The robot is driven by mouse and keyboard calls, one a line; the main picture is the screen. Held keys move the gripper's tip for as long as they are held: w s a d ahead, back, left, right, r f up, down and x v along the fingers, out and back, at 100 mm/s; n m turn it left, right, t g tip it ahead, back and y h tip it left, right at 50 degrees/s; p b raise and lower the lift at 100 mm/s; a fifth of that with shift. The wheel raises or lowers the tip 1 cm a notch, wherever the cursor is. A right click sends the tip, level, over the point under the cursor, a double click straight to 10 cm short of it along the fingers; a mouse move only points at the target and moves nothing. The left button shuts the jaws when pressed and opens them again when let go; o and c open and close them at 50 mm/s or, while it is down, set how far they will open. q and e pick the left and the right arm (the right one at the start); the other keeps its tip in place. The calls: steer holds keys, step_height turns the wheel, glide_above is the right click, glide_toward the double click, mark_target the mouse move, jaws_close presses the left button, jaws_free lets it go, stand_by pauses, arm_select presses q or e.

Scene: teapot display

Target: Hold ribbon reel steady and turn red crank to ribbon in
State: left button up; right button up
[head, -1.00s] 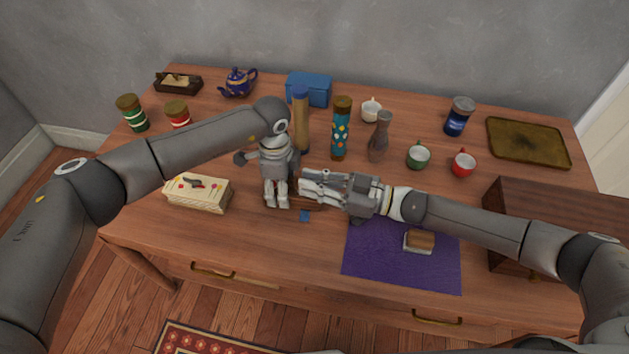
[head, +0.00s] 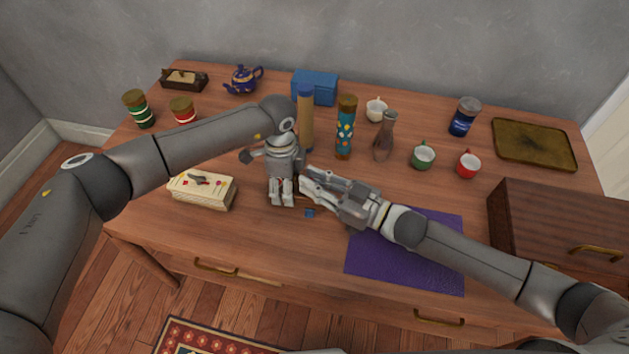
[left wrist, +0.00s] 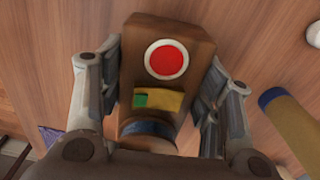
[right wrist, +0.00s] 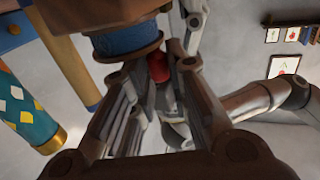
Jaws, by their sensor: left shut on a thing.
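The ribbon reel is a brown wooden stand (left wrist: 190,35) with a red disc (left wrist: 168,60) and a blue ribbon roll (left wrist: 148,128) in the left wrist view. My left gripper (head: 281,198) is shut on the reel's stand, one finger on each side, and hides most of it in the head view. The blue roll (right wrist: 125,40) also shows in the right wrist view. The red crank knob (right wrist: 158,67) is there at the far end of my right fingers. My right gripper (head: 306,185) is open beside the reel; contact with the knob is unclear.
A cream box (head: 202,190) stands left of my left gripper. Behind the grippers are a tan cylinder (head: 306,125), a teal patterned cylinder (head: 346,130) and a vase (head: 385,138). A purple mat (head: 400,265) lies under my right arm, and a wooden cabinet (head: 540,215) stands right.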

steer(key=o, duration=0.3)
steer(key=v, duration=1)
steer(key=shift+s+d, duration=0.65)
steer(key=shift+d, duration=0.2)
steer(key=x, duration=1.1)
steer(key=shift+w+a, duration=0.1)
jaws_close()
